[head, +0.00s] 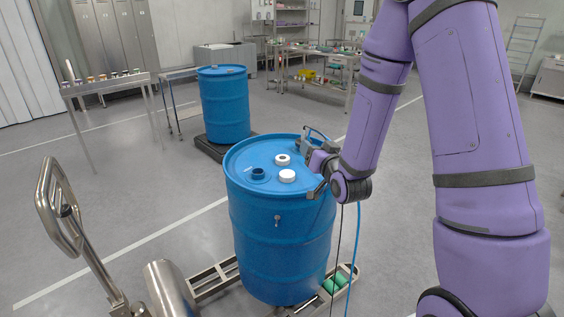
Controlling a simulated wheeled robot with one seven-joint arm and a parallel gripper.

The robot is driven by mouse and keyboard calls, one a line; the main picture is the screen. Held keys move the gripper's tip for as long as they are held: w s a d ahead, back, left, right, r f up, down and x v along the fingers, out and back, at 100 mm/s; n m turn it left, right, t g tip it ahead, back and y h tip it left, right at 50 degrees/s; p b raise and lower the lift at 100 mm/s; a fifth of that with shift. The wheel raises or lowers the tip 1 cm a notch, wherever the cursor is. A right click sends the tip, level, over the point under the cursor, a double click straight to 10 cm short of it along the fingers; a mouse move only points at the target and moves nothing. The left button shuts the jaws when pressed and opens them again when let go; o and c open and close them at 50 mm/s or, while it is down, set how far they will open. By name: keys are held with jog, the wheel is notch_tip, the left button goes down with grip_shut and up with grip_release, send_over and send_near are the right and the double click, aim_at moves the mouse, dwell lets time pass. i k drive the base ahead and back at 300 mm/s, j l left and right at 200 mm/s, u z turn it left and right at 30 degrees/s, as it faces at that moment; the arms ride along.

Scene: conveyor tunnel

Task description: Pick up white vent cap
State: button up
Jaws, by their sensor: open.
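Two small white round pieces rest on the lid of the near blue drum (282,225). One is a plain white cap (288,176), nearer to me. The other is a white cap with a dark centre (283,160), just behind it. I cannot tell for sure which one is the vent cap. My gripper (310,167) is open over the right part of the lid, to the right of both white pieces. Nothing shows between its fingers, and it appears apart from both pieces. My wrist hides the right rim of the drum.
A blue raised bung fitting (258,174) stands on the lid, left of the plain cap. The drum stands over a metal-framed base (215,280). A metal handle (62,210) rises at left. A second blue drum (224,105) stands behind. Open floor lies to the left.

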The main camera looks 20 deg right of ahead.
aim_at(281, 160)
jog(key=i+l+u, duration=0.1)
jog(key=i+l, duration=0.25)
jog(key=i+l+u, duration=0.1)
jog(key=i+l, duration=0.25)
jog(key=i+l+u, duration=0.15)
jog(key=i+l, duration=0.15)
jog(key=l, duration=0.25)
jog(key=i+l+u, duration=0.1)
jog(key=i+l, duration=0.2)
jog(key=l, duration=0.2)
